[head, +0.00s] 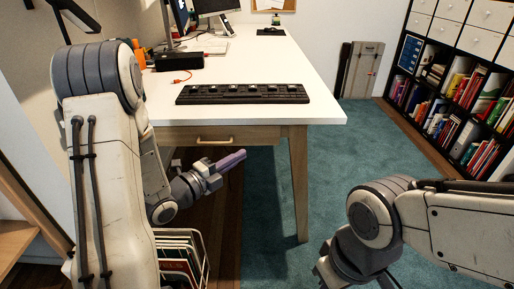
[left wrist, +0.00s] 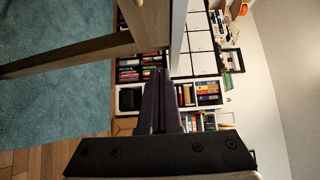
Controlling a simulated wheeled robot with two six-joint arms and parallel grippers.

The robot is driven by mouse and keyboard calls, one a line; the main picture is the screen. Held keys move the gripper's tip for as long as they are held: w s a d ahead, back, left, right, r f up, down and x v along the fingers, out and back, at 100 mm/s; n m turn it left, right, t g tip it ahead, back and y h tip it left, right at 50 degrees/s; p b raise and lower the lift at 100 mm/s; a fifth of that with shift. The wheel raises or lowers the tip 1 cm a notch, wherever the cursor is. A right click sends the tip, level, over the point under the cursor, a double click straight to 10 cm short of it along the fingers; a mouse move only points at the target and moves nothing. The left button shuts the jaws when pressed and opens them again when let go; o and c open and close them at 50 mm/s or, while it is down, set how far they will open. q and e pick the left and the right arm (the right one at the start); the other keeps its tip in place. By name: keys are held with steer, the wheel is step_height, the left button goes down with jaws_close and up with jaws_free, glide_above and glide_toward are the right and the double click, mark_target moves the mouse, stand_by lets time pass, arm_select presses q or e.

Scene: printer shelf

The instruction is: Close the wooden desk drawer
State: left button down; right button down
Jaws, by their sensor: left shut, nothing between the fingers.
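The wooden desk drawer (head: 240,135) is under the front edge of the white desktop, with a brass handle (head: 213,140) on its front. Its front shows no clear gap to the desk frame, but I cannot tell whether it is fully flush. My left gripper (head: 238,158) is below and slightly right of the handle, apart from it. Its purple fingers are shut and empty, and they also show in the left wrist view (left wrist: 160,92). The desk's wooden front (left wrist: 148,25) is above the fingertips in that view. My right arm is at the lower right; its fingertips are not visible.
The white desktop (head: 270,60) holds a dark keyboard (head: 243,94). A wooden desk leg (head: 299,185) stands right of the left gripper. A wire rack with records (head: 183,250) is below my left forearm. Blue carpet (head: 270,225) lies open in front; a bookshelf (head: 455,95) stands at the right.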

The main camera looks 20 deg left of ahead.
mark_target(256, 127)
arm_select(q)
steer(key=x, duration=0.3)
steer(key=a+x, duration=0.1)
steer(key=x, duration=0.2)
steer(key=w+a+x, duration=0.1)
steer(key=x, duration=0.3)
steer(key=shift+f, duration=0.1)
steer(key=shift+w+a, duration=0.15)
steer(key=shift+w, duration=0.3)
arm_select(e)
steer(key=shift+f, duration=0.85)
